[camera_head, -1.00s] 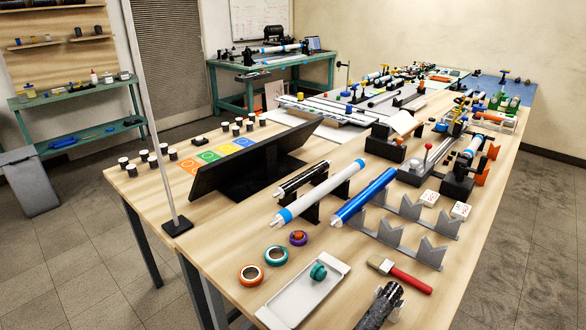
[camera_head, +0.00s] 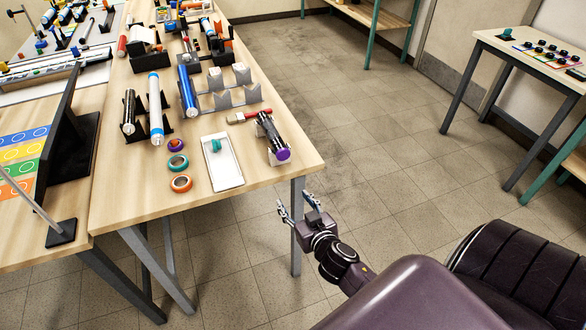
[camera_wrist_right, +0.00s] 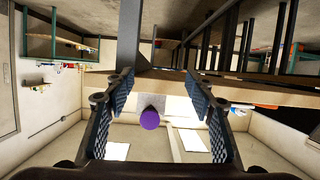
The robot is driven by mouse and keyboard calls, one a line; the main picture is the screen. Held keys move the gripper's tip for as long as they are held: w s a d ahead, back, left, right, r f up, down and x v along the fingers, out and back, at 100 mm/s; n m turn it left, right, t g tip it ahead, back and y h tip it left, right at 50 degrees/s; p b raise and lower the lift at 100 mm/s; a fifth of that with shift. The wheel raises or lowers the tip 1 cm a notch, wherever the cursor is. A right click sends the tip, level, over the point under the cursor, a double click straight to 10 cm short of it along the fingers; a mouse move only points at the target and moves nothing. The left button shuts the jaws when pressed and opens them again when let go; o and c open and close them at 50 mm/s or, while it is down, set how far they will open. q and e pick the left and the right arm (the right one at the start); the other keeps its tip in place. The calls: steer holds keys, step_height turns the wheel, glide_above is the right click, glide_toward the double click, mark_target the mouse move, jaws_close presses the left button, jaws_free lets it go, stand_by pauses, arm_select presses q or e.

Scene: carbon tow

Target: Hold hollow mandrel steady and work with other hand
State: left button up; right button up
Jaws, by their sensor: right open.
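A dark tube with a purple end (camera_head: 274,139) lies on a light stand at the table's front right corner. Its purple end (camera_wrist_right: 149,118) shows between the fingers in the right wrist view. Farther left, a black tube (camera_head: 129,110), a white tube with blue bands (camera_head: 155,108) and a blue tube (camera_head: 187,91) rest on stands. I cannot tell which tubes are hollow. My right gripper (camera_head: 296,206) is open and empty, off the table's front edge, below and apart from the purple-ended tube. My left gripper is out of view.
A white tray (camera_head: 222,174) holds a teal piece. Beside it lie tape rings (camera_head: 181,184) and a red-handled brush (camera_head: 250,116). Grey V-shaped supports (camera_head: 222,101) stand behind. A dark panel (camera_head: 68,140) stands left. A table leg (camera_head: 297,240) is close to my right gripper.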

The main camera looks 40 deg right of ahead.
steer(key=t, duration=0.2)
glide_toward(284, 156)
steer(key=w+f, duration=0.1)
steer(key=shift+m, duration=0.4)
steer(key=x, duration=0.2)
steer(key=p+x, duration=0.1)
steer(key=x, duration=0.1)
steer(key=r+x, duration=0.1)
steer(key=x, duration=0.1)
steer(key=shift+w+d+f+p, duration=0.15)
steer(key=shift+w+p, duration=0.25)
steer(key=shift+w+d+f, duration=0.1)
steer(key=shift+w, duration=0.4)
steer(key=shift+c, duration=0.3)
steer(key=c, duration=1)
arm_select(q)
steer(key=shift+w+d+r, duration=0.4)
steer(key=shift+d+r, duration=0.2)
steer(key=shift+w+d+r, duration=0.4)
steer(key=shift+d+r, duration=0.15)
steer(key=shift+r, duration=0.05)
arm_select(e)
steer(key=o, duration=1.1)
steer(key=shift+c, duration=0.2)
